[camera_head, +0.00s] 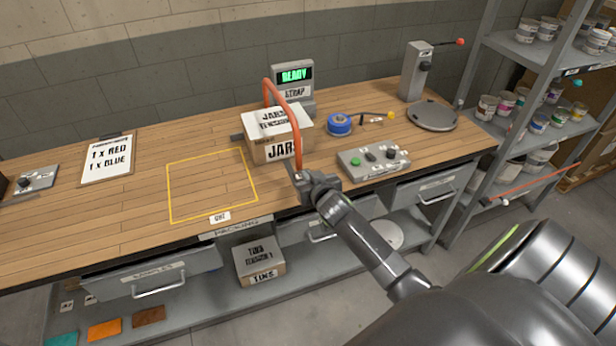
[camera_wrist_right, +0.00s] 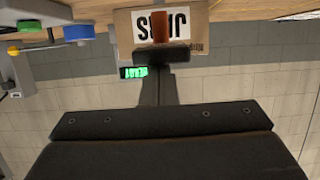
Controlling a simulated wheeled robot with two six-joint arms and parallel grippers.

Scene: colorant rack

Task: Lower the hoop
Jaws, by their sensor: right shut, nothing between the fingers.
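The orange-red hoop (camera_head: 284,98) arches over the cardboard jar box (camera_head: 268,150) on the bench. One leg comes down past the box's front face, and the other end goes behind the box. In the right wrist view, which is upside down, a short orange-brown piece of the hoop (camera_wrist_right: 160,27) shows before the jar box label (camera_wrist_right: 190,24). My right gripper (camera_head: 300,177) is shut and empty at the lower front end of the hoop. Its dark fingertips (camera_wrist_right: 161,56) show just by the hoop; I cannot tell whether they touch it. My left gripper is not in view.
The strap machine (camera_head: 292,82) behind the box reads READY. A blue tape roll (camera_head: 339,124), a button panel (camera_head: 373,161) and a round plate (camera_head: 433,116) lie to the right. The yellow-outlined area (camera_head: 211,185) at left is empty. A paint shelf (camera_head: 540,60) stands right.

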